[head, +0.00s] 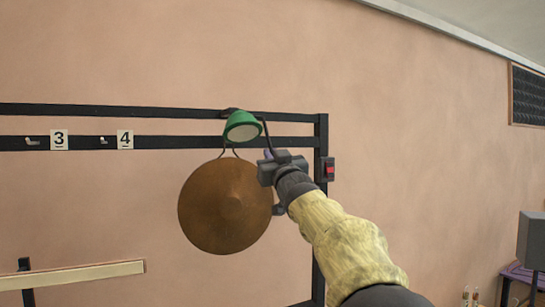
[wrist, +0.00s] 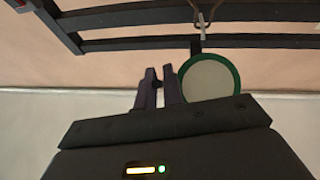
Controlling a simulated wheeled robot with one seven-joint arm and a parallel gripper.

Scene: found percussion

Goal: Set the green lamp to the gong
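The green lamp (head: 242,127) has a domed green shade and sits at the rack's top rails, above the gong. In the wrist view its round pale face with a green rim (wrist: 211,80) is just right of my fingers. The bronze gong (head: 226,206) hangs by two cords below the lamp. A thin dark rod (head: 266,133) runs from beside the shade down to my gripper (head: 268,155). In the wrist view my gripper's purple fingers (wrist: 158,86) are close together on a small dark piece, seemingly the rod's end. The gong is not clearly visible there.
The black rack (head: 75,142) carries number plates 3 (head: 59,140) and 4 (head: 125,139) beside hooks. A red switch (head: 329,170) is on the right post. A pale beam (head: 75,276) is at lower left. A grey box (head: 532,240) stands far right.

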